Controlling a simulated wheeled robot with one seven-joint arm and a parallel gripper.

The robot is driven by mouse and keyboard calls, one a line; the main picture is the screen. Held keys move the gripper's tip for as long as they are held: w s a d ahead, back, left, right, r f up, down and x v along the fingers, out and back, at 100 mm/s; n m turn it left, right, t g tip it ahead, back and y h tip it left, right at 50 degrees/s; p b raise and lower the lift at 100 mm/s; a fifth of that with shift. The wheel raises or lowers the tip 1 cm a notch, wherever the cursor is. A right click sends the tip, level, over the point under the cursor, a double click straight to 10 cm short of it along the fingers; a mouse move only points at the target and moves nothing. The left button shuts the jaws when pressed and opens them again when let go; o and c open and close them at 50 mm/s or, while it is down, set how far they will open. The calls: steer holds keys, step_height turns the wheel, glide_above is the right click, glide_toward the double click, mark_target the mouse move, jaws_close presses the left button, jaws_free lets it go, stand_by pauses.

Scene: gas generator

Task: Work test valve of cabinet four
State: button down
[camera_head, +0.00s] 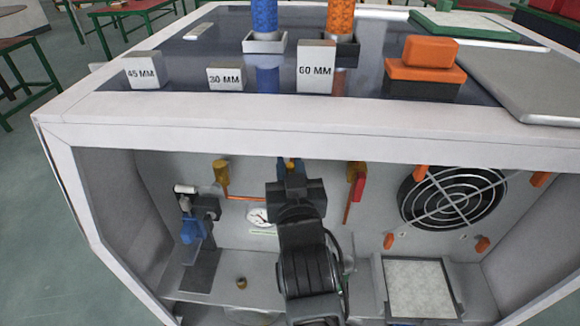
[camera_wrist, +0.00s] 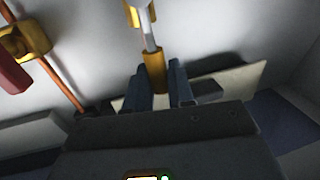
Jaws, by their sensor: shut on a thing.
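The open cabinet (camera_head: 95,130) holds brass valve fittings on its back wall. A middle brass fitting (camera_head: 291,163) shows just above my gripper (camera_head: 288,183), which hides most of it. In the wrist view, my gripper's dark fingers (camera_wrist: 160,88) are closed on both sides of a brass cylinder (camera_wrist: 155,72). A pale stem (camera_wrist: 149,38) runs from this cylinder to another brass part (camera_wrist: 140,12) at the top edge. I cannot read a label naming the test valve.
Left are a brass fitting (camera_head: 221,173), a copper pipe and a gauge (camera_head: 259,216). A fan grille (camera_head: 452,194) is at right. Labelled blocks (camera_head: 315,70) stand on top.

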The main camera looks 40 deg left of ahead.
steer(key=shift+s+a, duration=0.1)
steer(key=s+a+f+n+h+b, duration=0.1)
steer(key=s+a+f+n+h, duration=0.1)
steer(key=n, duration=0.6)
steer(key=s+a+f+n+h+b, duration=0.1)
steer(key=s+a+f+n, duration=0.1)
steer(key=a+f+n, duration=0.2)
steer(key=shift+a+f+n+h, duration=0.3)
steer(key=shift+f+n, duration=0.6)
steer(key=shift+n, duration=1)
steer(key=shift+d, duration=0.1)
steer(key=shift+f, duration=0.1)
steer(key=c, duration=1.1)
jaws_free()
